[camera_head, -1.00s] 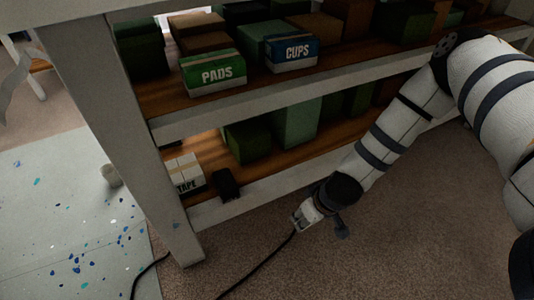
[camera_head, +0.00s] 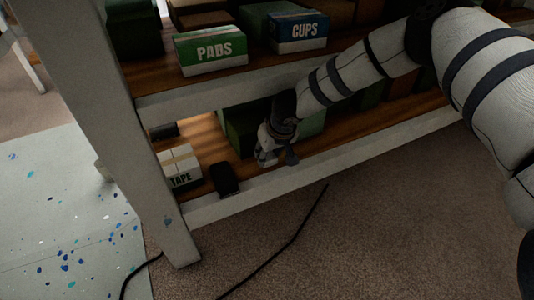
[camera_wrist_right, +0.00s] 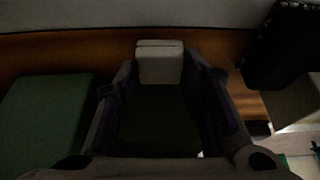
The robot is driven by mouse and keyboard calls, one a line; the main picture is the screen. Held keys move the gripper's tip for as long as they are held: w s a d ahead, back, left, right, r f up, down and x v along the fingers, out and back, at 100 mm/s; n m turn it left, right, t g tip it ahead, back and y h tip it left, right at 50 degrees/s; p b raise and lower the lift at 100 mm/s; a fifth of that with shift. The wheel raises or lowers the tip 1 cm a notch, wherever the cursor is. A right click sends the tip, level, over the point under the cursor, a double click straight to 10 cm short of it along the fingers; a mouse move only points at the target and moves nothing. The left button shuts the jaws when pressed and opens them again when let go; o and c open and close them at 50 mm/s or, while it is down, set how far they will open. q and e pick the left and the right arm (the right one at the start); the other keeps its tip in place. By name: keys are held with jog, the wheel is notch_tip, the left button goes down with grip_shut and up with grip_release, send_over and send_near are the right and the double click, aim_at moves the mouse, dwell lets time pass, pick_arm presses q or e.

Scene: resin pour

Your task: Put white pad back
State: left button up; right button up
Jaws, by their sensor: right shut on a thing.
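My right gripper (camera_head: 266,157) is at the front of the lower shelf (camera_head: 214,152), right of the black object and in front of a dark green box. In the right wrist view the white pad (camera_wrist_right: 160,64) is a small pale block between the fingertips of my right gripper (camera_wrist_right: 160,78), which is shut on it. In the head view the pad is too small and shaded to make out clearly. I cannot tell whether it touches the shelf. My left gripper is not in view.
A white TAPE box (camera_head: 181,165) and a black object (camera_head: 224,179) sit left on the lower shelf. The green PADS box (camera_head: 211,50) and blue CUPS box (camera_head: 298,33) stand on the shelf above. A black cable (camera_head: 290,240) lies on the carpet.

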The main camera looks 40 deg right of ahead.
jog(key=shift+x, duration=0.95)
jog(key=shift+c, duration=0.5)
jog(key=shift+s+r, duration=0.1)
jog(key=shift+s, duration=0.05)
jog(key=o, duration=1.1)
